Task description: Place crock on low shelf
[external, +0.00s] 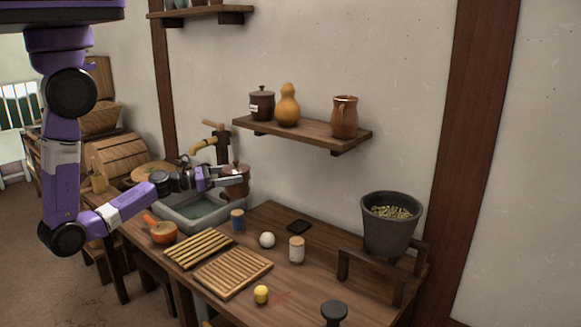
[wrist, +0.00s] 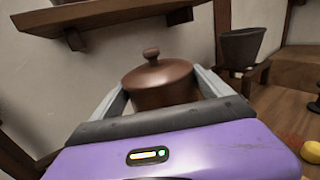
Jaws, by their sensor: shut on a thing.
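The crock (external: 236,186) is a brown lidded pot with a small knob. My gripper (external: 228,180) is shut on it and holds it above the stone sink. In the wrist view the crock (wrist: 162,84) sits upright between the two grey fingers, its lower part hidden by my gripper. The lower wall shelf (external: 318,137) is to the right of and higher than the crock. A dark labelled jar (external: 262,104), a gourd (external: 288,106) and a brown jug (external: 344,118) stand on it, with a gap between gourd and jug.
A higher shelf (external: 200,12) is at the top. A wooden tap (external: 212,143) stands behind the sink (external: 180,212). The table holds slatted racks (external: 233,272), a white ball (external: 267,240), small jars and a dark pot of grain (external: 391,225) on a stand.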

